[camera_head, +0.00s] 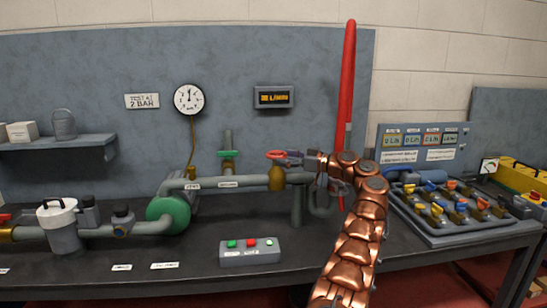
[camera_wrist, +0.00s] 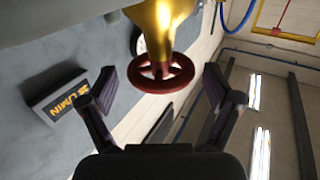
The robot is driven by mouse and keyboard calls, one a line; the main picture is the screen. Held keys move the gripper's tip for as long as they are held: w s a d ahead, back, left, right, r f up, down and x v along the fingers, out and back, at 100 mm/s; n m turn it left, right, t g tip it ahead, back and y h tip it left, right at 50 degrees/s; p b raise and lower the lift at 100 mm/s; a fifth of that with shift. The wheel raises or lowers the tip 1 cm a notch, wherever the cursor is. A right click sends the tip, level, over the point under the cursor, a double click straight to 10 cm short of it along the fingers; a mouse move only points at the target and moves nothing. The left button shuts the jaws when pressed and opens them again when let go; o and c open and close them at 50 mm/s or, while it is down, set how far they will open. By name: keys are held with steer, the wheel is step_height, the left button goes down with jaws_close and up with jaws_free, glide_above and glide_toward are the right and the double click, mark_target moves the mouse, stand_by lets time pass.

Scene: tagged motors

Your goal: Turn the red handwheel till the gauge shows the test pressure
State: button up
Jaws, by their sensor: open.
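The red handwheel (camera_head: 277,154) sits on a brass valve body (camera_head: 277,178) on the grey pipe, in the middle of the head view. It also shows in the wrist view (camera_wrist: 160,86) as a red ring with spokes below the brass stem. My gripper (camera_head: 290,158) is at the right side of the wheel. In the wrist view my gripper (camera_wrist: 160,95) has its fingers spread wide, one on each side of the wheel, with gaps to it. The round white gauge (camera_head: 188,99) hangs on the wall panel; its needle is too small to read surely. A sign reads "TEST AT 2 BAR" (camera_head: 142,101).
A green valve (camera_head: 228,155) stands left of the handwheel. A display (camera_head: 274,97) with orange text hangs on the panel. A box with coloured buttons (camera_head: 249,251) sits in front. A tall red lever (camera_head: 346,85) stands behind my arm. A valve tray (camera_head: 457,238) lies right.

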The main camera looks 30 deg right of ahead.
steer(key=v, duration=0.6)
steer(key=shift+r, duration=0.1)
